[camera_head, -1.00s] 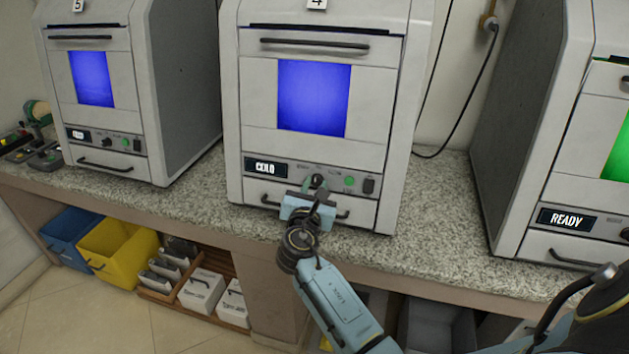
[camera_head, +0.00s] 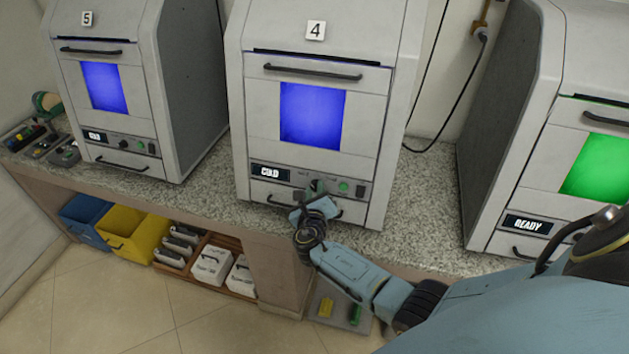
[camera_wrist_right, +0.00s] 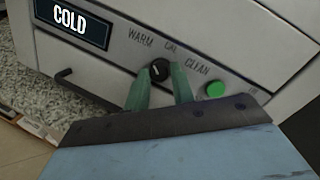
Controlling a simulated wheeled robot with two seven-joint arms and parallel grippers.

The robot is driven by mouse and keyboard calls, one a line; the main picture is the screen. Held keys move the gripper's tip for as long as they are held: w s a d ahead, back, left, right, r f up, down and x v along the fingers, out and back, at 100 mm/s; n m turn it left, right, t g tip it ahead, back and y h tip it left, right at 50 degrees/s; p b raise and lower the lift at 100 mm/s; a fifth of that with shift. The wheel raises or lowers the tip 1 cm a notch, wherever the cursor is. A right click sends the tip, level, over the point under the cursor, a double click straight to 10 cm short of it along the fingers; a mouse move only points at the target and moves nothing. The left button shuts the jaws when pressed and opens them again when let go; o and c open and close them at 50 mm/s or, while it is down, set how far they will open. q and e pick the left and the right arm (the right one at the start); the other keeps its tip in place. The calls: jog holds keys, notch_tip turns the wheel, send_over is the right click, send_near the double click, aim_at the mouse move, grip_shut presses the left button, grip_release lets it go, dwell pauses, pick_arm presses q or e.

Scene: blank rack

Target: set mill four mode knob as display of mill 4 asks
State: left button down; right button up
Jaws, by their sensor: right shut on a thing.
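Mill 4 (camera_head: 365,110) stands in the middle of the head view with a blue window. Its display (camera_head: 270,172) reads COLD, and it also shows in the right wrist view (camera_wrist_right: 72,20). The black mode knob (camera_wrist_right: 160,70) sits below the labels WARM, CAL and CLEAN. Its short white mark points roughly upward, tilted a little left; which label it meets is hard to tell. My right gripper (camera_wrist_right: 161,80) is shut on the knob, one green finger on each side. In the head view my right gripper (camera_head: 316,188) largely hides the knob. My left gripper is out of view.
A green button (camera_wrist_right: 215,90) is close to the right of the fingers. A handle (camera_head: 270,201) lies below the panel. Mill 5 (camera_head: 140,60) stands left, and another mill with a READY display (camera_head: 528,224) stands right. Bare granite counter (camera_head: 420,180) lies between.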

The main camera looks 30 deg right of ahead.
jog(key=shift+r+n+p, duration=0.15)
jog(key=shift+n+p, duration=0.35)
jog(key=shift+p, duration=0.05)
jog(key=shift+n+p, duration=0.3)
jog(key=shift+p, duration=0.1)
jog(key=o, duration=1)
jog(key=shift+p+v, duration=1.1)
jog(key=shift+v, duration=5.6)
